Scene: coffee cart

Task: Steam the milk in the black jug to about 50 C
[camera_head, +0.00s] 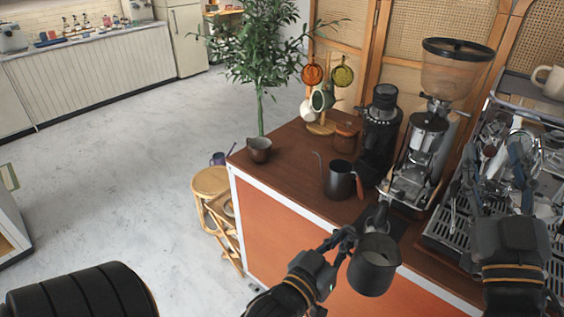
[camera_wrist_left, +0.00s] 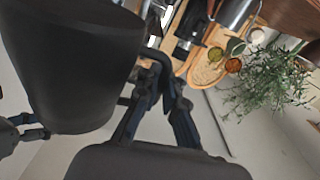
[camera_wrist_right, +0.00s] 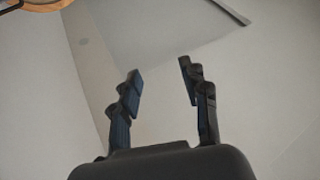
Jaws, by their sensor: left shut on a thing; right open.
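The black jug (camera_head: 373,274) is held in front of the counter's front edge, roughly upright in the head view. My left gripper (camera_head: 347,238) is shut on it at its left side. In the left wrist view the jug (camera_wrist_left: 70,75) fills the upper left, beside the gripper fingers (camera_wrist_left: 158,75). I cannot tell what is inside the jug. My right gripper (camera_head: 497,165) is in front of the espresso machine (camera_head: 460,225) at the right. It is open and empty in the right wrist view (camera_wrist_right: 160,75). I cannot make out the steam wand clearly.
A beige cup (camera_head: 550,83) sits on the machine. A rattan stool (camera_head: 211,182) stands left; the floor beyond is clear.

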